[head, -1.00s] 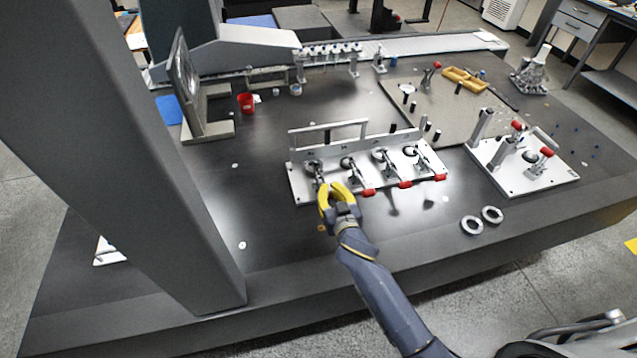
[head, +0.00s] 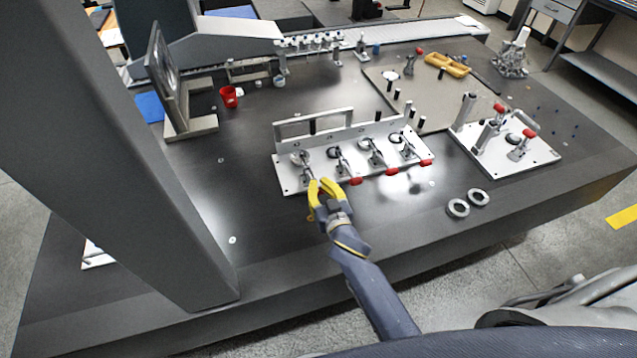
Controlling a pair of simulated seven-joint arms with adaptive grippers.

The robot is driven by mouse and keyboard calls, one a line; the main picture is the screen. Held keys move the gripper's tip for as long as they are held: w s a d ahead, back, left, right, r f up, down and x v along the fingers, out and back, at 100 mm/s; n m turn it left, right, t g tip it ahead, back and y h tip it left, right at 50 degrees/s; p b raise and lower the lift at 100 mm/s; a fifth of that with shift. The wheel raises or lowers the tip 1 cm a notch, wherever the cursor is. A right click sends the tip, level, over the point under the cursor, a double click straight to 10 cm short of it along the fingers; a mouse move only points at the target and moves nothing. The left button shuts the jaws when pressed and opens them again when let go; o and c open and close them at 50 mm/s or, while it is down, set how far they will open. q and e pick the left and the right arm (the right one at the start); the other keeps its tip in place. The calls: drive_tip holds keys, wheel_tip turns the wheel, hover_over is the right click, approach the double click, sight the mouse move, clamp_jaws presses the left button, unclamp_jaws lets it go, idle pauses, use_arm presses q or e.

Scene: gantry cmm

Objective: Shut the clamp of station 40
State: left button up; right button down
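A light metal fixture plate (head: 291,184) carries a row of several toggle clamps in the middle of the dark table. Its station labels are too small to read, so I cannot tell which is station 40. Three clamps show red handles (head: 355,181) reaching toward the front edge. The leftmost clamp (head: 304,162) has its handle hidden at my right gripper. My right gripper (head: 322,184), with yellow fingers, is at that clamp's front end. Its fingers look somewhat apart, but whether they grip the handle is hidden. My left gripper is not in view.
A second plate with red-handled clamps (head: 532,158) stands to the right. Two metal rings (head: 458,208) lie near the front edge. A large grey column (head: 125,170) blocks the left side. A red cup (head: 229,97) stands behind.

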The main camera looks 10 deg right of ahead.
drive_tip(key=s+r, duration=0.3)
drive_tip(key=s, duration=0.7)
drive_tip(key=s+d+f+n+g+h, duration=0.3)
drive_tip(key=s+d+f+g, duration=0.15)
drive_tip(key=s+d, duration=0.45)
drive_tip(key=s+d+f+n+g+h, duration=0.3)
drive_tip(key=s+d+g, duration=0.2)
drive_tip(key=s+d, duration=0.4)
drive_tip(key=s+a+f+g+y, duration=0.1)
drive_tip(key=s+a+f, duration=0.1)
drive_tip(key=f, duration=0.9)
drive_tip(key=s+a+f+g+y, duration=0.1)
drive_tip(key=a+f, duration=0.2)
drive_tip(key=f, duration=0.7)
drive_tip(key=s+a+f+g+y, duration=0.1)
drive_tip(key=s+a+f, duration=0.1)
drive_tip(key=f, duration=0.9)
drive_tip(key=s+f+m+g+y, duration=0.1)
drive_tip(key=s+f+m+g, duration=0.1)
drive_tip(key=s+f, duration=1.7)
drive_tip(key=shift+s+f+m+g+y, duration=0.25)
drive_tip(key=shift+s+m+g+y, duration=0.2)
drive_tip(key=shift+s, duration=0.5)
